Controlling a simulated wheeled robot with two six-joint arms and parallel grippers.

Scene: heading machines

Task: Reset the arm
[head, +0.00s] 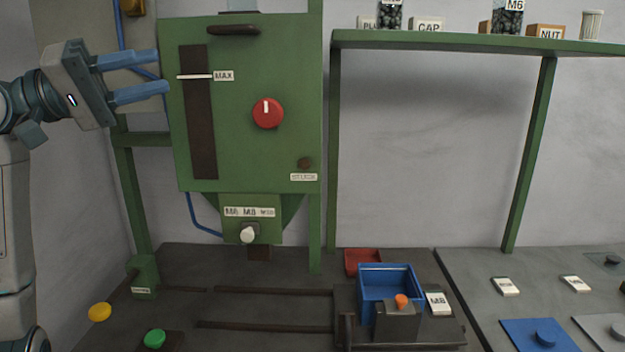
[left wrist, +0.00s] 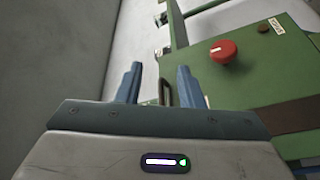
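My left gripper (head: 160,73) is at the upper left of the head view, beside the upper left edge of a green machine cabinet (head: 240,140). Its two blue fingers are apart with nothing between them. In the left wrist view the open fingers (left wrist: 158,82) point towards the green cabinet (left wrist: 265,75). The cabinet has a red knob (head: 267,113) that also shows in the left wrist view (left wrist: 222,51). My right gripper is in neither view.
A blue bin (head: 365,283) stands on a carriage on the bench. A green-framed shelf (head: 450,42) holds labelled containers. A yellow button (head: 99,312) and a green button (head: 155,338) are at the lower left. The wall area under the shelf is clear.

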